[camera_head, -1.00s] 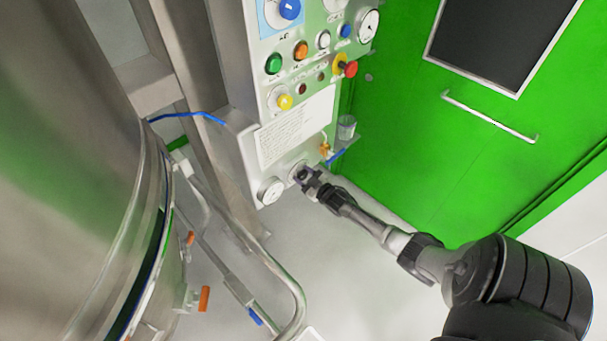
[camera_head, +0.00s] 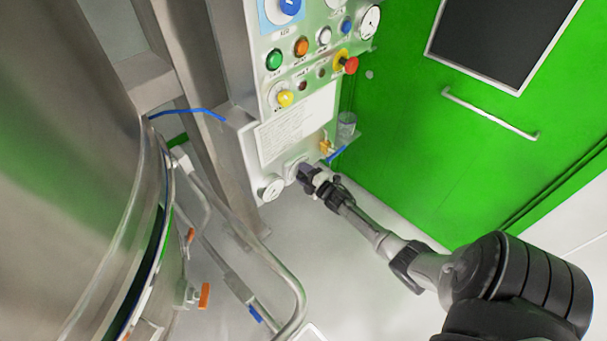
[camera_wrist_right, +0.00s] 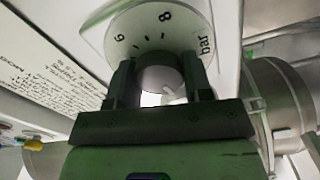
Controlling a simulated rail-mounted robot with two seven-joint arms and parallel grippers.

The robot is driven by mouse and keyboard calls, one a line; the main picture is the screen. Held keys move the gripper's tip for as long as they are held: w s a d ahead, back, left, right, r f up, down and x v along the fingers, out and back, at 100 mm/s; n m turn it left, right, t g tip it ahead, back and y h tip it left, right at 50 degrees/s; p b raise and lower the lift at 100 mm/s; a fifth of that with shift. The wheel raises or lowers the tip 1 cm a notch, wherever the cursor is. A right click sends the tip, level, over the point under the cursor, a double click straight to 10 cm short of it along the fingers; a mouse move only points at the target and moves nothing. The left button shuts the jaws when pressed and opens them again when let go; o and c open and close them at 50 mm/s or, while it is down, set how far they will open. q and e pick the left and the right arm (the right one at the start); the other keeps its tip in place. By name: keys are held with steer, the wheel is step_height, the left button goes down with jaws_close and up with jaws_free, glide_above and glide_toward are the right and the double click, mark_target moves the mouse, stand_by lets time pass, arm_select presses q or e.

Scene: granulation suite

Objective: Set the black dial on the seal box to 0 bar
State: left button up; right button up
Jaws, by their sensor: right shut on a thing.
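The seal box (camera_head: 262,172) is the pale box low on the control panel. My right gripper (camera_head: 307,174) is at the lower right of its front face, shut on the dial. In the right wrist view the fingers of my right gripper (camera_wrist_right: 160,82) stand on both sides of the dial knob (camera_wrist_right: 160,77), which looks grey in this light. Behind it is a white scale plate (camera_wrist_right: 140,32) with "6", "8" and "bar" readable. The rest of the scale, including 0, and the pointer are hidden or cannot be made out. My left gripper is not in view.
A round gauge (camera_head: 271,188) sits just left of the dial. A clear cup (camera_head: 346,125) and a brass valve (camera_head: 325,146) are above right. Buttons and a red knob (camera_head: 351,65) are higher up. A steel vessel (camera_head: 70,170) fills the left; a green door (camera_head: 450,150) stands right.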

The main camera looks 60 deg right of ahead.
steer(key=shift+f+n+b, duration=0.1)
steer(key=shift+n+b, duration=0.3)
steer(key=shift+n, duration=1.1)
steer(key=o, duration=0.9)
steer(key=shift+p+v, duration=1.3)
steer(key=shift+v, duration=5.65)
